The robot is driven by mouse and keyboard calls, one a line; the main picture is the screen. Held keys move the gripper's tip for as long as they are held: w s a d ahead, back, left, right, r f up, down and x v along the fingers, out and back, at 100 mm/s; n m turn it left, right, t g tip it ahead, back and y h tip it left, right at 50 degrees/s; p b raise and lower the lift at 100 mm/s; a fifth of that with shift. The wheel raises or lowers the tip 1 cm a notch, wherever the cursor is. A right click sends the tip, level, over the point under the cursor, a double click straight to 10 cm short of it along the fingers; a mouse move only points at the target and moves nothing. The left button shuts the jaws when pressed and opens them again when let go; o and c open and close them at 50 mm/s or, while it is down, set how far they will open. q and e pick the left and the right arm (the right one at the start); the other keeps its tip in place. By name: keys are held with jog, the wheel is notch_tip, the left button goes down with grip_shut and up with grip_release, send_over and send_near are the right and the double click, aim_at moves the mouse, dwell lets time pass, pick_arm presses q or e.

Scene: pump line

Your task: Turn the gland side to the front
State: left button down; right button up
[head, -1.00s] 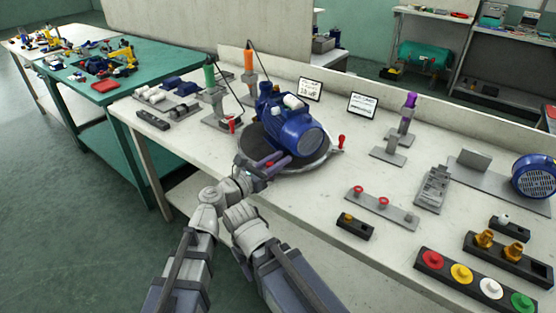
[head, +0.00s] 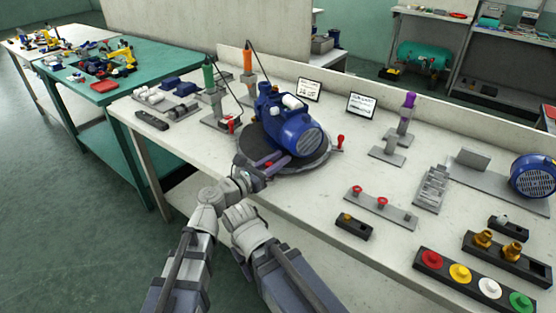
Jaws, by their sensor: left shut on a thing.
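The blue pump (head: 288,122) stands on a round dark turntable (head: 312,160) on the white bench. Its round, grilled end faces the front right, and a pale box sits on its top. I cannot tell which side carries the gland. My left gripper (head: 272,164) is at the turntable's front left edge, low beside the pump. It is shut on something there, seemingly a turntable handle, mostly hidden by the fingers. A red-topped handle (head: 340,140) stands at the turntable's right edge. My right gripper cannot be made out.
Green (head: 209,78) and orange (head: 248,62) tools stand on holders behind left. A purple-topped tool (head: 408,105) and two small signs stand behind right. A plate with red knobs (head: 381,208) and a coloured button strip (head: 470,278) lie at right.

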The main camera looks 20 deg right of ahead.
pick_arm(q)
jog(key=shift+w+r, duration=0.1)
jog(key=shift+w, duration=0.15)
jog(key=c, duration=0.7)
grip_release()
jog(key=shift+s, duration=0.1)
jog(key=shift+v, duration=3.85)
jog(key=shift+s, duration=0.1)
